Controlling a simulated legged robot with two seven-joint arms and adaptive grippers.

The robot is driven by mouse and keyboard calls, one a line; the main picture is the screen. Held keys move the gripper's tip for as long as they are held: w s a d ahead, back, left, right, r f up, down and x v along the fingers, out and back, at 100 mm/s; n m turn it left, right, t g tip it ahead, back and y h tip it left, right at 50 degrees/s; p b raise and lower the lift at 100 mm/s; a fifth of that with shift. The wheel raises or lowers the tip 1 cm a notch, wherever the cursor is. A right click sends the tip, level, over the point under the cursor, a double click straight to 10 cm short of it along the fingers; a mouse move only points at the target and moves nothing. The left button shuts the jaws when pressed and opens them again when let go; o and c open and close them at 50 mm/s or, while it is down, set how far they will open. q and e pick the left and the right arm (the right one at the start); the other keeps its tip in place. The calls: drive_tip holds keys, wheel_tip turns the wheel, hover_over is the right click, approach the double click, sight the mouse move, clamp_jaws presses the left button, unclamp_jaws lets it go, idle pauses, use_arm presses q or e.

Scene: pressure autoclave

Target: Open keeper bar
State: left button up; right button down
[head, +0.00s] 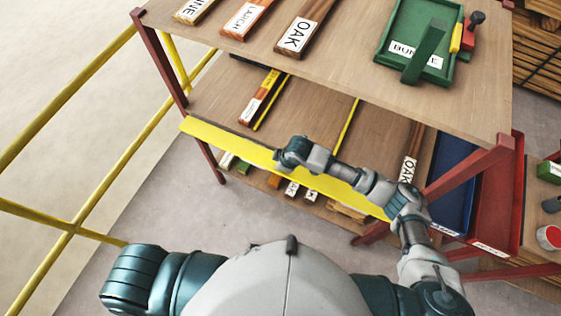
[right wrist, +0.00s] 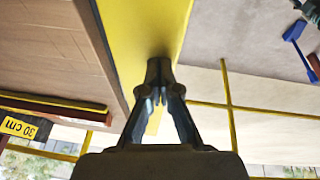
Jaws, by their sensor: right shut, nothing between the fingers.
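The keeper bar is a flat yellow bar (head: 228,139) running along the front edge of the middle shelf (head: 215,95) in the head view. Its left end is free to see near the left red post; its right end is partly hidden by my right arm. My right gripper (head: 281,159) is at the bar, left of its middle. In the right wrist view the shut, empty fingers (right wrist: 160,72) lie over the yellow bar (right wrist: 145,30). Whether they touch it I cannot tell. My left gripper is not in view.
The top shelf (head: 345,75) holds labelled wood pieces and a green tray (head: 392,30). A piece with a yellow strip (head: 260,95) lies on the middle shelf. A blue tray (head: 455,180) stands at right. Yellow rails (head: 75,80) run at left. The floor in front is clear.

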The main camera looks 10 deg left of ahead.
idle(0.6)
drive_tip(key=v, duration=1.1)
drive_tip(key=shift+r, duration=0.35)
drive_tip(key=shift+d, duration=0.15)
